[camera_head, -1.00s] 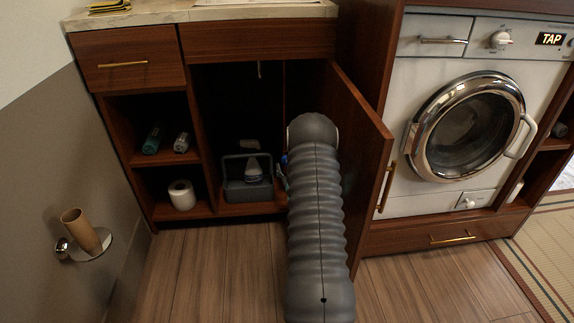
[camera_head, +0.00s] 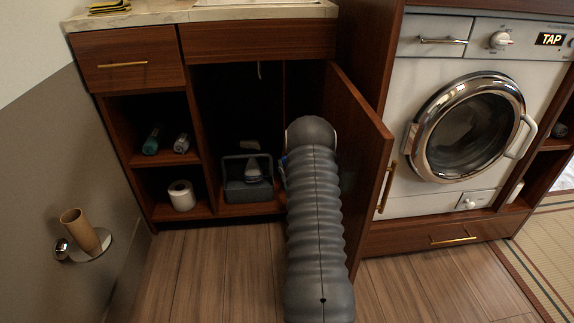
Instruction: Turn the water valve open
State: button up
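My arm reaches into the open cupboard under the counter and covers much of its right side. My gripper is hidden behind the arm, so its fingers cannot be seen. The water valve cannot be made out. A small blue patch (camera_head: 284,161) shows at the left edge of my arm, too small to identify. The cupboard door (camera_head: 362,150) stands open to the right of my arm.
A grey caddy (camera_head: 236,190) with a bottle (camera_head: 253,172) stands on the cupboard floor left of my arm. Shelves further left hold a toilet roll (camera_head: 181,195) and two small bottles. A paper holder (camera_head: 90,246) juts from the left wall. The wood floor in front is clear.

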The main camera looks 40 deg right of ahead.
jog(key=shift+m, duration=0.3)
jog(key=m+h, duration=0.1)
jog(key=m, duration=0.8)
jog(key=m+h, duration=0.1)
jog(key=m, duration=0.8)
jog(key=shift+d+f, duration=0.1)
jog(key=shift+f, duration=0.1)
jog(key=shift+m, duration=0.3)
jog(key=o, duration=1.1)
jog(key=shift+o, duration=0.2)
